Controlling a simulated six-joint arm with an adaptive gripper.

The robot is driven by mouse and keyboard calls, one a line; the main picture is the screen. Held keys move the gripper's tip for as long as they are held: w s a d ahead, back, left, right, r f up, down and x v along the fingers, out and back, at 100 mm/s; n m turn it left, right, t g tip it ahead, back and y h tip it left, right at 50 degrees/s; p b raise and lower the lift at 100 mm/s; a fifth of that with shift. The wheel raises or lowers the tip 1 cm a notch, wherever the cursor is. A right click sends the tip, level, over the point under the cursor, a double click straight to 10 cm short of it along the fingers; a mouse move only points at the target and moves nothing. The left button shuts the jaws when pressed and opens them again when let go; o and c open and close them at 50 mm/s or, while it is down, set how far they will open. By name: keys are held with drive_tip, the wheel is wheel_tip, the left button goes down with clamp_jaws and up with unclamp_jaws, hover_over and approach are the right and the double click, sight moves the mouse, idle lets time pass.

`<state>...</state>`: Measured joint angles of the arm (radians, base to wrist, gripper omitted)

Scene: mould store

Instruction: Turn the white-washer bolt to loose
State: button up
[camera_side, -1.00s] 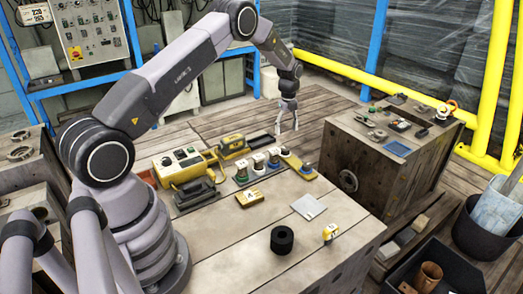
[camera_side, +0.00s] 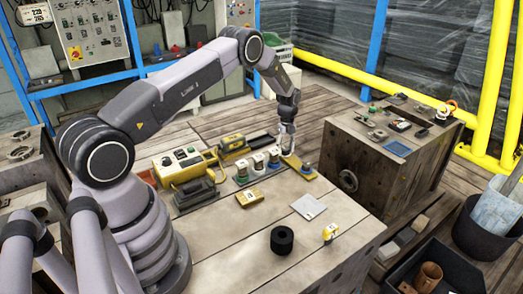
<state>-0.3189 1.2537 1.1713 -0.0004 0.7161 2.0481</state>
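A row of small upright bolt-like pieces with pale tops and dark or bluish bases stands at the back of the bench; one is the left piece (camera_side: 242,172), another the middle piece (camera_side: 258,163), another the right piece (camera_side: 274,157). A further piece with a blue base (camera_side: 307,170) stands at the near end of a yellow strip (camera_side: 295,164). Washer colours are too small to tell, so I cannot pick out the white one. My gripper (camera_side: 288,150) points down at the strip's far end, close behind the right piece. Whether its fingers hold anything is not clear.
A yellow control box (camera_side: 183,165) and a dark-handled yellow tool (camera_side: 196,190) lie left of the row.

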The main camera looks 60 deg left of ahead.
clamp_jaws()
